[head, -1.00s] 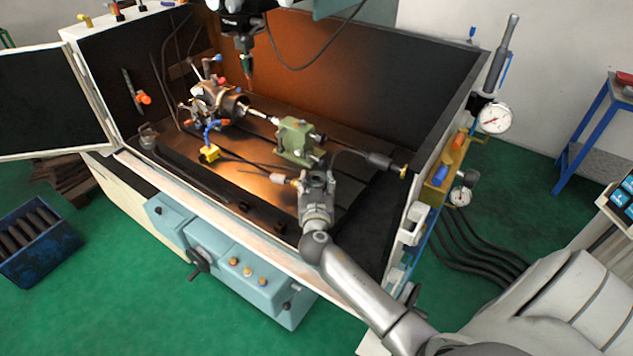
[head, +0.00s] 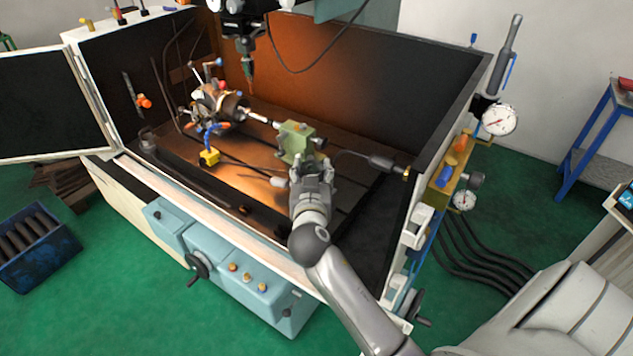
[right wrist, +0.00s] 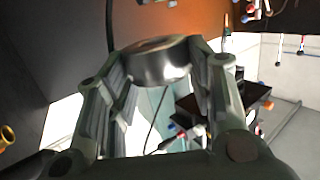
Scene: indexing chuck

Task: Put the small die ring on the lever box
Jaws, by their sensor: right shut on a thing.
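My right gripper (head: 312,172) is over the machine bed, close to the green block. In the right wrist view its fingers (right wrist: 160,75) are closed on a shiny metal ring (right wrist: 157,60), which looks like the small die ring. In the head view I cannot make out the ring at the fingertips. The light blue box (head: 220,252) with a crank, levers and coloured buttons, which looks like the lever box, is on the machine's front, left of and below my right gripper. My left gripper is not in view.
The green block (head: 296,142) stands on the bed just beyond my gripper. The chuck (head: 217,103) is further left, with a yellow block (head: 208,158) near it. The enclosure's pale front rail (head: 190,203) runs between the bed and the blue box. Gauges (head: 499,120) are at the right.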

